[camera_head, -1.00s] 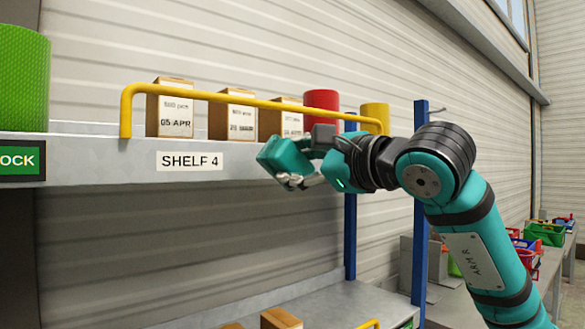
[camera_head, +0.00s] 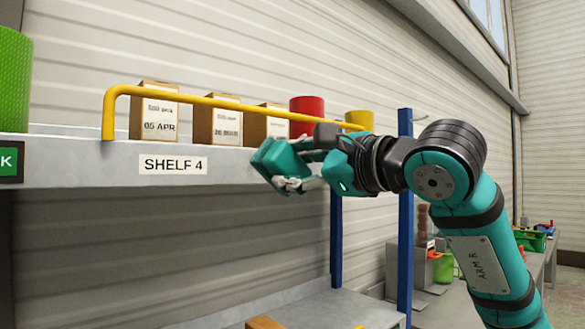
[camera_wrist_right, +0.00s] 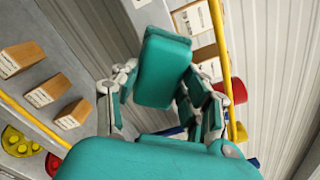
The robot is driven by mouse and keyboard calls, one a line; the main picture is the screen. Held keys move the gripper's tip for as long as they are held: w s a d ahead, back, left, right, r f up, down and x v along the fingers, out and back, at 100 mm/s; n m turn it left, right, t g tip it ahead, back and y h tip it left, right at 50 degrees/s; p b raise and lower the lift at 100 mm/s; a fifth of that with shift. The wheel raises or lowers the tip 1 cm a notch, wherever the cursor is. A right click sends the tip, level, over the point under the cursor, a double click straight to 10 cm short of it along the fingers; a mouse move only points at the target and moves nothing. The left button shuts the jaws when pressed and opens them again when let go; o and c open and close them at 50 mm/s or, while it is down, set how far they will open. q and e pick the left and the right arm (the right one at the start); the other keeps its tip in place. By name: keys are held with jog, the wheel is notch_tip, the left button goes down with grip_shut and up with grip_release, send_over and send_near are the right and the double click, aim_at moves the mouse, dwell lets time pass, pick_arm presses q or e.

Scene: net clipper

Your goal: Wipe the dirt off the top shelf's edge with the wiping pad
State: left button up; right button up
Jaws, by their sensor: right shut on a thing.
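My right gripper (camera_head: 303,165) is shut on a teal block, the wiping pad (camera_head: 272,163), in front of the top shelf's edge (camera_head: 80,172), to the right of the "SHELF 4" label (camera_head: 172,164). In the right wrist view the pad (camera_wrist_right: 163,70) sits between the two fingers of the gripper (camera_wrist_right: 160,105), and the grey shelf shows behind it. I cannot tell whether the pad touches the edge. I make out no dirt on the visible edge; the part behind the pad and gripper is hidden. My left gripper is not in view.
A yellow rail (camera_head: 215,101) runs above the shelf edge, close over my gripper. Behind it stand cardboard boxes (camera_head: 153,112), a red cylinder (camera_head: 307,108) and a yellow one (camera_head: 358,119). Blue posts (camera_head: 405,220) stand at right. A lower shelf (camera_head: 340,307) lies below.

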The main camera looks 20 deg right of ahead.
jog(key=shift+w+a+r, duration=0.1)
jog(key=shift+w+a, duration=0.05)
jog(key=shift+w, duration=0.35)
jog(key=shift+p+x, duration=0.95)
jog(key=shift+x, duration=1.95)
jog(key=shift+x, duration=1)
jog(key=d, duration=0.1)
jog(key=w+d, duration=0.1)
jog(key=d, duration=0.1)
jog(key=shift+w+d+p, duration=0.2)
jog(key=shift+d+p, duration=0.1)
jog(key=shift+d, duration=0.05)
